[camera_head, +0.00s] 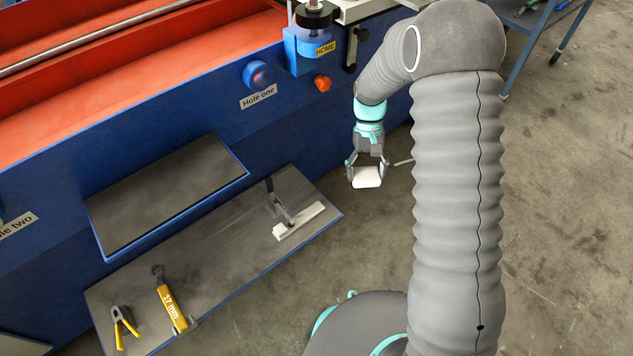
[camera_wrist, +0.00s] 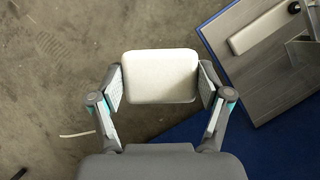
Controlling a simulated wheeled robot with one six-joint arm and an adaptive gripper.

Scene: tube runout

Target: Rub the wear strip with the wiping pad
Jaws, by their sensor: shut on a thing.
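My gripper (camera_head: 367,170) hangs over the concrete floor, to the right of the lower shelf, and is shut on a white block with rounded corners, which looks like the wiping pad (camera_head: 367,178). In the wrist view the pad (camera_wrist: 160,76) sits level between both fingers. A pale strip (camera_head: 300,221), which may be the wear strip, lies on the right part of the lower shelf, apart from the pad. A dark upright handle or clamp stands at the strip and hides part of it. The strip (camera_wrist: 262,30) also shows at the upper right of the wrist view.
The blue machine wall (camera_head: 210,120) rises at the back.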

